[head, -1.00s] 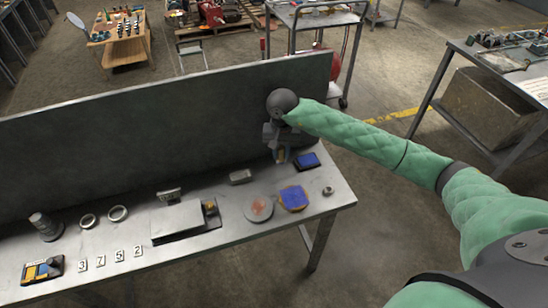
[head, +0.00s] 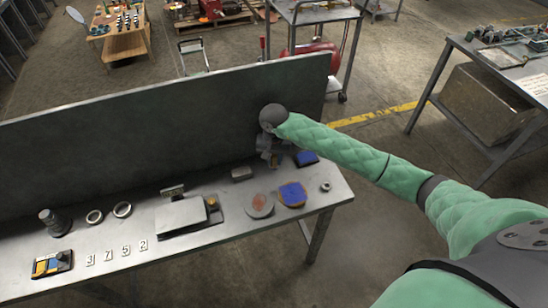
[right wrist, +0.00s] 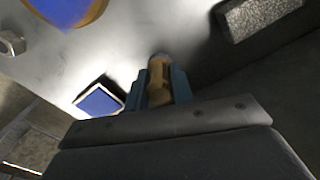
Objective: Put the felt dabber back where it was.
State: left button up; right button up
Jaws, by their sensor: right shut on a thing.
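My right gripper (head: 272,161) is at the back right of the steel bench, close to the dark upright panel. It is shut on a small tan, wood-coloured piece, which I take to be the felt dabber (right wrist: 158,84). The right wrist view shows it between the two blue fingers, with its tip pointing away from the wrist. I cannot tell whether it touches the bench. A blue pad with a pale edge (head: 306,158) lies just right of the gripper; it also shows in the right wrist view (right wrist: 98,102). My left gripper is out of view.
A grey block (head: 242,174) lies left of the gripper. A round dish with a reddish middle (head: 260,205), a blue-and-tan piece (head: 292,194) and a metal nut (head: 325,187) lie in front. The dark panel (head: 160,125) closes off the bench's back.

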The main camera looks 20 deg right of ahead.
jog(key=shift+f, duration=0.15)
jog(key=o, duration=1)
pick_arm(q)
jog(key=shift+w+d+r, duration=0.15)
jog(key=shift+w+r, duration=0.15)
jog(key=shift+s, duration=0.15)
